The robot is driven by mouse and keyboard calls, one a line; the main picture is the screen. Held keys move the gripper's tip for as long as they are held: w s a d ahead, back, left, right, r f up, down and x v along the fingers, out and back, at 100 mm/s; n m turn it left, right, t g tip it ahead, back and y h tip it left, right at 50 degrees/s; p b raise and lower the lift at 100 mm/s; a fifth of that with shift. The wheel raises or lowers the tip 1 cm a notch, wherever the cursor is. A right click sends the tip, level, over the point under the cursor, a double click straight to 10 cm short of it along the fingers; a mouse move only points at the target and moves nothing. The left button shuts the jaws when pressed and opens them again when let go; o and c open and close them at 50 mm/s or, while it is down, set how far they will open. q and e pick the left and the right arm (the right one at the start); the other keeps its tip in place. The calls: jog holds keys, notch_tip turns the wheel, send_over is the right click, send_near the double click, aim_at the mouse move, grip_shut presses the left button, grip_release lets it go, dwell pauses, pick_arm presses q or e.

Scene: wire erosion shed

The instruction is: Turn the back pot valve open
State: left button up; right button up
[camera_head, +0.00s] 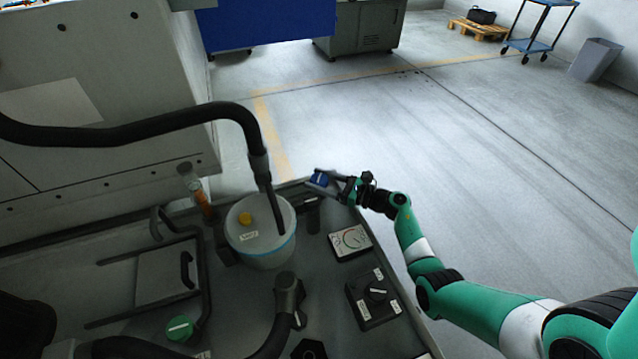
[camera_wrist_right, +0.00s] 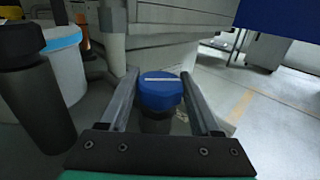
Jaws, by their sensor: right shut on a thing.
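A blue round knob (camera_head: 319,178) with a white line on top sits at the back edge of the grey machine deck, right of the white pot (camera_head: 252,250). I take it as the back pot valve. My right gripper (camera_head: 330,183) reaches it from the right and is shut on it. In the right wrist view the blue knob (camera_wrist_right: 161,92) stands upright on a dark stem between the two fingers. Its white line runs crosswise from finger to finger. A green knob (camera_head: 180,327) with a pale line is at the front left of the deck. My left gripper is not in view.
A black hose (camera_head: 140,131) arches from the left into the pot. A grey machine wall is behind left.

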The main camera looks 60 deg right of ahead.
jog(key=shift+n+g+y, duration=0.3)
jog(key=shift+n+y, duration=1)
jog(key=shift+y, duration=0.7)
jog(key=o, duration=1.4)
jog(key=shift+c, duration=0.2)
jog(key=shift+s+d, duration=0.1)
jog(key=shift+s, duration=0.15)
jog(key=p+v, duration=0.2)
jog(key=v, duration=0.9)
